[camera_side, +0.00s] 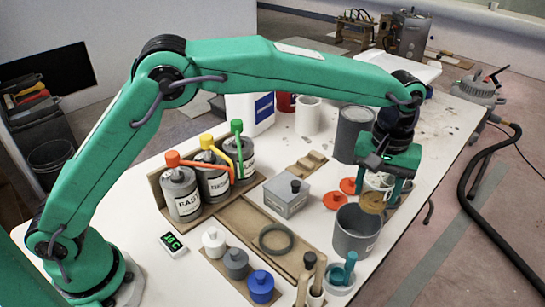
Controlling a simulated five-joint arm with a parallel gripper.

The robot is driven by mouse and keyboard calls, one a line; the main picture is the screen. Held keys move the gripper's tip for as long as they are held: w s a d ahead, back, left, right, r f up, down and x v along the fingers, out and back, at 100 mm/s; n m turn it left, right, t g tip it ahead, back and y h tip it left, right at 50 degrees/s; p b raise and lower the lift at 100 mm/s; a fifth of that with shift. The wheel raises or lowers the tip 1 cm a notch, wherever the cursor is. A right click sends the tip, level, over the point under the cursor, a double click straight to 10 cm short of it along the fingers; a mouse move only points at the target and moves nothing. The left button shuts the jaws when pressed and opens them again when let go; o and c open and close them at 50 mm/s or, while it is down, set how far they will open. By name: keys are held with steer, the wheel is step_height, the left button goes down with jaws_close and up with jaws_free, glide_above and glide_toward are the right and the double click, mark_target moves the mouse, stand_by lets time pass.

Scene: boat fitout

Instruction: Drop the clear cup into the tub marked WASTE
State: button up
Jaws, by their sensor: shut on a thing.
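My gripper (379,196) is at the right side of the bench, fingers pointing down, shut on what looks like the clear cup (373,203). The cup shows whitish between the fingers with an amber-brown patch low down; the fingers partly hide it. An open grey tub (357,240) stands just below and left of the cup in the picture. The cup's lower part overlaps the tub's far right rim in this view; I cannot tell whether it is over the opening. No WASTE marking is readable on the tub.
Labelled tins with orange, yellow and green spouts (184,195) stand at left. A grey box (287,196), red discs (334,201) and a tall grey can (352,135) are nearby. A teal-handled tool (348,265) and brushes stand at the front.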

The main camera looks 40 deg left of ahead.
steer(key=shift+f, duration=1.35)
steer(key=o, duration=1.1)
steer(key=shift+c, duration=0.2)
steer(key=shift+r, duration=3.9)
